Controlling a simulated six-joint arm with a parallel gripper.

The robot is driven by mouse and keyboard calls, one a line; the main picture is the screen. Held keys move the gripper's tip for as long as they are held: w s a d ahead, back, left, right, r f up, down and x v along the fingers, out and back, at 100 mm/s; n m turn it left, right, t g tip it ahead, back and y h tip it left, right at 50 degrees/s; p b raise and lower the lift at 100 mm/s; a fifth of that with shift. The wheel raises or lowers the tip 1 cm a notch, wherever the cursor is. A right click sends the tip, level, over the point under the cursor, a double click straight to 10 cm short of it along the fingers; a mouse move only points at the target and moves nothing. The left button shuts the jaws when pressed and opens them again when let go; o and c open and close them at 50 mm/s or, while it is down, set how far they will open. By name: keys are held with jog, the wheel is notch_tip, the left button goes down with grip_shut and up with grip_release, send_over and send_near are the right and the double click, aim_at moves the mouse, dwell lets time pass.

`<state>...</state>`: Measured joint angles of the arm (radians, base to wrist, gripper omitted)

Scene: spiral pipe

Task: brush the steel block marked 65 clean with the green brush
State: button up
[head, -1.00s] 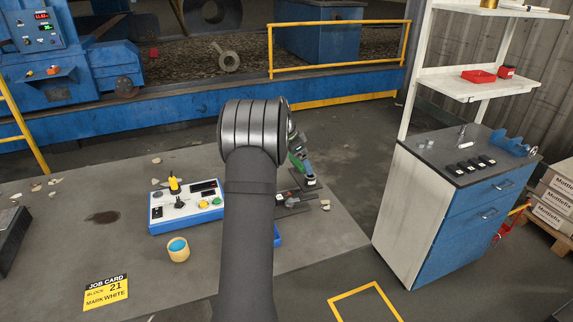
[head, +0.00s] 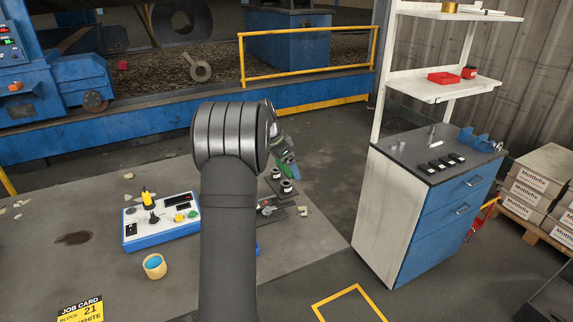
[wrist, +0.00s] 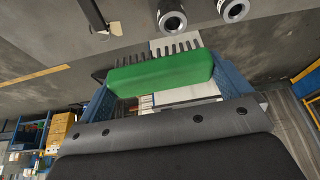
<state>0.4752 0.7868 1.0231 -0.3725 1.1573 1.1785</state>
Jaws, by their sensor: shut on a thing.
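My gripper (wrist: 160,88) is shut on the green brush (wrist: 160,75), which lies across between its blue fingers with dark bristles pointing away. In the head view the gripper (head: 289,166) is partly behind my arm, just above two small round steel pieces on dark bases. The nearer piece (head: 286,187) and the farther piece (head: 277,174) stand at the table's right part. The wrist view shows two round steel ends, one (wrist: 171,18) just beyond the bristles and one (wrist: 233,9) to its right. The brush looks apart from both. I cannot read a 65 on either.
A control box (head: 160,222), a wooden cup with blue inside (head: 155,266) and a job card (head: 82,308) reading block 21, mark white, are on the grey table (head: 100,205). A dark plate with small parts (head: 271,211) lies by my arm. A blue-drawer cabinet (head: 440,215) stands right.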

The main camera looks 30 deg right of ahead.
jog(key=m, duration=0.1)
jog(key=a+m+g, duration=0.1)
jog(key=m, duration=0.1)
jog(key=shift+s+a+f+m, duration=0.1)
jog(key=shift+a+f+m, duration=0.1)
jog(key=shift+m, duration=0.1)
jog(key=shift+s+a+f+m+g+y, duration=0.35)
jog(key=shift+a+m+g+y, duration=0.6)
jog(key=shift+m, duration=1.5)
jog(key=shift+s+a+f+m+g+y, duration=0.2)
jog(key=shift+a+f+m+g+y, duration=0.3)
jog(key=shift+a+m, duration=1.45)
jog(key=shift+s+a+f+m+g+y, duration=0.4)
jog(key=shift+a+m+y, duration=0.35)
jog(key=shift+m, duration=2.25)
jog(key=shift+w+d+r, duration=0.1)
jog(key=shift+w, duration=0.05)
